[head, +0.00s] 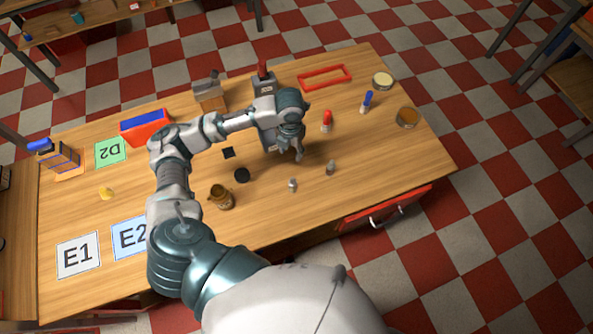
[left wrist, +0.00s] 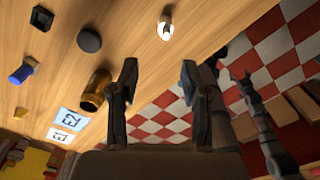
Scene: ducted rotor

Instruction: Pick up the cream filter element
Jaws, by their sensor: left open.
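A round, cream-topped piece (head: 382,79) lies near the far right corner of the wooden table in the head view. It is the best match for the cream filter element, though I cannot be sure. My left gripper (head: 288,152) is over the middle of the table, well to the left of it and nearer. In the left wrist view my left gripper (left wrist: 158,82) has its two fingers apart with nothing between them. The cream-topped piece is not seen there. Grey limb parts of mine show at the right of that view; my right gripper cannot be made out clearly.
A red frame (head: 325,77), a red-capped piece (head: 326,122), a blue-capped piece (head: 367,101) and an amber-topped round piece (head: 407,117) lie on the table (head: 400,165). A brown jar (head: 221,197), a black disc (head: 241,175) and small metal pieces (head: 292,184) stand nearer.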

